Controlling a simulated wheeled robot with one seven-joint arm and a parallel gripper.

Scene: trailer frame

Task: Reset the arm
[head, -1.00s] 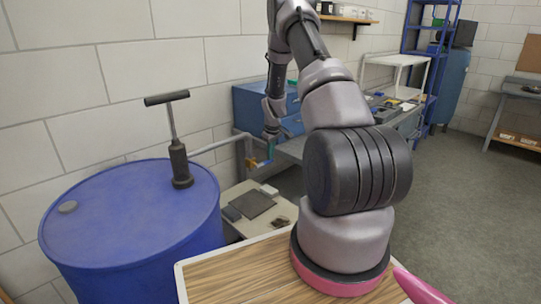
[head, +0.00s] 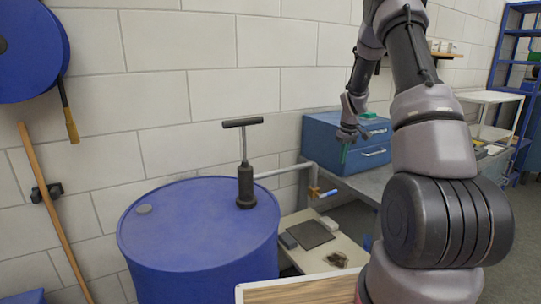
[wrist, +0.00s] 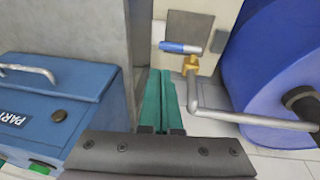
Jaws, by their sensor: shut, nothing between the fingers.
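My arm (head: 435,140) rises at the right of the head view and bends over at the top. My gripper (head: 344,155) hangs from it in front of the blue cabinet, up and to the right of the brass tap (head: 314,190). In the wrist view its teal fingers (wrist: 157,100) lie together, shut with nothing between them. The tap there (wrist: 190,66), with its blue handle, is to the right of the fingers and apart from them.
A blue drum (head: 190,240) with a hand pump (head: 245,170) stands left of my arm. The blue cabinet (head: 330,135) sits on a grey bench behind the gripper; it fills the left of the wrist view (wrist: 70,110). A wooden handle (head: 55,215) leans on the wall.

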